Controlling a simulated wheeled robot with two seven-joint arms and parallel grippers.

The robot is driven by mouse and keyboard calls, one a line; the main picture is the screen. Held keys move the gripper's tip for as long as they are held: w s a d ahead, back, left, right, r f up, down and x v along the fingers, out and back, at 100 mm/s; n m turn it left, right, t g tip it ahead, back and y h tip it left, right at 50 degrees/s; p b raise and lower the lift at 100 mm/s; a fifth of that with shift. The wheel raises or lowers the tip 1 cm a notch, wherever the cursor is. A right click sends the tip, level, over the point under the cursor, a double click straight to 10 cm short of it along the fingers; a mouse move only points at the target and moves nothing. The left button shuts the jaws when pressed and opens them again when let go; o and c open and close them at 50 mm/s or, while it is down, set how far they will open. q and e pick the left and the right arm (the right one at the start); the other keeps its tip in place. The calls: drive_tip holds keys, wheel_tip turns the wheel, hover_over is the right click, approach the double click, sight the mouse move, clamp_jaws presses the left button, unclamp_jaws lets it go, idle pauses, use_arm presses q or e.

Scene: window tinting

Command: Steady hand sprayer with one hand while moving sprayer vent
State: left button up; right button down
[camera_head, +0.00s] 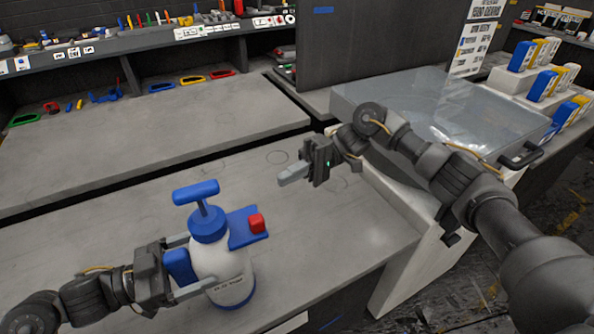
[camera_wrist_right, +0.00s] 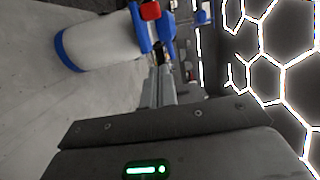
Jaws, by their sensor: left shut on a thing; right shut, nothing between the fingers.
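The hand sprayer (camera_head: 217,262) stands upright on the grey bench, with a white body, a blue collar, a blue pump handle (camera_head: 196,193) on top and a blue nozzle arm. A red vent piece (camera_head: 257,223) sits on the nozzle side. My left gripper (camera_head: 195,262) is shut on the sprayer's body from the left. My right gripper (camera_head: 284,178) is shut and empty above the bench, to the right of the sprayer and apart from it. In the right wrist view the sprayer (camera_wrist_right: 100,45) and the red vent (camera_wrist_right: 150,10) show beyond the closed fingers (camera_wrist_right: 158,88).
A transparent-topped case (camera_head: 440,105) stands on the right beneath my right arm. Boxes (camera_head: 540,60) stand in rows at the back right. A long bench (camera_head: 150,140) with a tool shelf lies behind. The bench between sprayer and right gripper is clear.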

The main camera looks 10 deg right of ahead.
use_arm(q)
drive_tip(key=shift+a, duration=0.1)
use_arm(e)
drive_tip(key=shift+v, duration=1.05)
use_arm(q)
drive_tip(key=o, duration=1.2)
use_arm(e)
drive_tip(key=shift+a, duration=0.1)
use_arm(q)
drive_tip(key=v, duration=1)
